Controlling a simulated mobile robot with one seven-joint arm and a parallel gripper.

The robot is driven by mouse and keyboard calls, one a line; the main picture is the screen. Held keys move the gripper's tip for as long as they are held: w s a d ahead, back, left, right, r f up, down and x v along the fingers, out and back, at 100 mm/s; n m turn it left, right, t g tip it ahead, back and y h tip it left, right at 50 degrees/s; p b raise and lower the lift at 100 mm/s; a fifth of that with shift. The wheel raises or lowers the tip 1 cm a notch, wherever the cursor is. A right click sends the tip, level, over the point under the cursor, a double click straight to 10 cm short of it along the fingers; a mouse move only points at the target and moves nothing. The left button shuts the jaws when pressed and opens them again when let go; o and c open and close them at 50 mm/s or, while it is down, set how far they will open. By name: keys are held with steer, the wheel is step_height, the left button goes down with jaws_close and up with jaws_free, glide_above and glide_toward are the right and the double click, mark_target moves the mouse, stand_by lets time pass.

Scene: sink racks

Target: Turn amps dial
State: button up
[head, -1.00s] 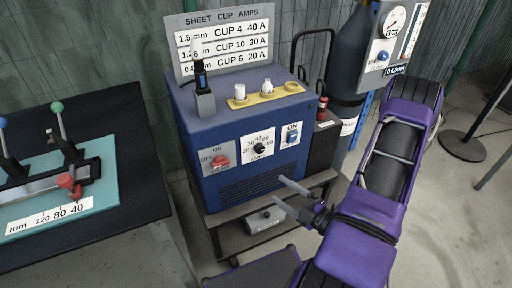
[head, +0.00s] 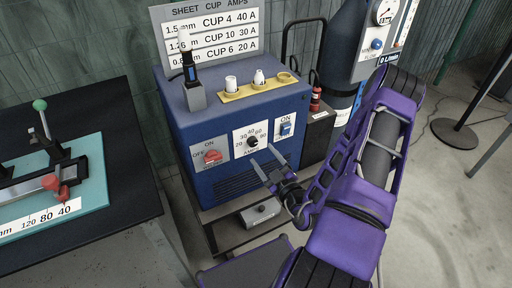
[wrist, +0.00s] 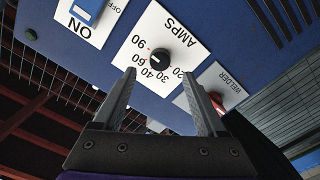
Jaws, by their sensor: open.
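The amps dial (head: 252,142) is a black round knob on a white plate with numbers from 20 to 90, on the front of the blue welder box (head: 240,185). It also shows in the wrist view (wrist: 159,57), upside down, with a pale pointer mark. My gripper (head: 263,163) is open and empty, just in front of the panel and a little below the dial. In the wrist view my two fingers (wrist: 158,95) point at the plate, with the dial between and beyond their tips. I see no contact with the dial.
A red welder switch (head: 212,156) sits left of the dial and a blue ON switch (head: 286,129) right of it. A sign (head: 210,32) lists sheet, cup and amps. A yellow cup holder (head: 258,90) stands on the box. A gas cylinder (head: 342,60) is behind right.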

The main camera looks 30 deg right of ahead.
mark_target(254, 144)
steer(key=w, duration=0.5)
steer(key=shift+w+a, duration=0.1)
steer(key=shift+w, duration=0.3)
jaws_close()
